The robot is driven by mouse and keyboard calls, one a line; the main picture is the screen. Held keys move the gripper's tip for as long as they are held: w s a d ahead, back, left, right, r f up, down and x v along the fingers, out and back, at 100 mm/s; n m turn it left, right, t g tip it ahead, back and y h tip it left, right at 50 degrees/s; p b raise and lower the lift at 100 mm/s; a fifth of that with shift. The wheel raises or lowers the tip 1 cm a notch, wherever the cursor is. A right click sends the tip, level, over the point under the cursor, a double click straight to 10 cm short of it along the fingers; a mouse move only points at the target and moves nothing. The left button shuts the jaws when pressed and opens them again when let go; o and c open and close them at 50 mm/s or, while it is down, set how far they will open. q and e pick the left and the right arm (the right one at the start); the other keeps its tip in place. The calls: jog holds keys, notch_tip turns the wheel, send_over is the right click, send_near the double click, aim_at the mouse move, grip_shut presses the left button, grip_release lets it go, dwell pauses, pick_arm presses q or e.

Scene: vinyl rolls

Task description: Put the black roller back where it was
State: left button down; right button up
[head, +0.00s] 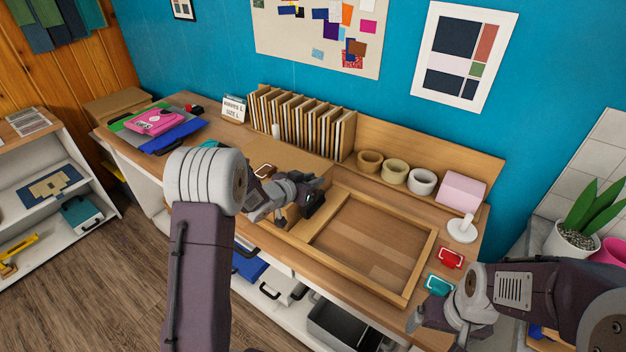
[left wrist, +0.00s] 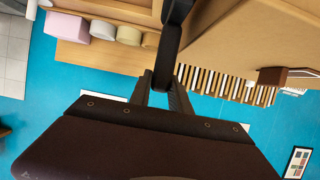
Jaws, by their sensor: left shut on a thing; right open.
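My left gripper (head: 308,194) is above the bench, near the left side of the wooden frame tray (head: 424,257). It is shut on a black thing, which I take to be the black roller (head: 313,203). In the left wrist view my left gripper (left wrist: 161,88) has its fingers around the black roller (left wrist: 167,57), which reaches up out of the top of the picture. In the head view its outline is partly hidden by the gripper. My right gripper (head: 418,319) is open at the bench's front right, near a teal block (head: 438,285).
A red block (head: 450,258) and a white round stand (head: 462,231) are right of the tray. Tape rolls (head: 394,171) and a pink box (head: 461,191) stand behind it. A row of upright boards (head: 300,122) stands at the back. A brown thing (head: 265,171) lies left of my gripper.

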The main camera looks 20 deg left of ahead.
pick_arm(q)
jog(key=shift+f, duration=0.35)
jog(key=shift+f+b, duration=0.55)
jog(key=shift+f, duration=0.05)
dwell(0.4)
jog(key=shift+f+b, duration=0.5)
jog(key=shift+f, duration=0.3)
grip_release()
dwell(0.5)
dwell(0.4)
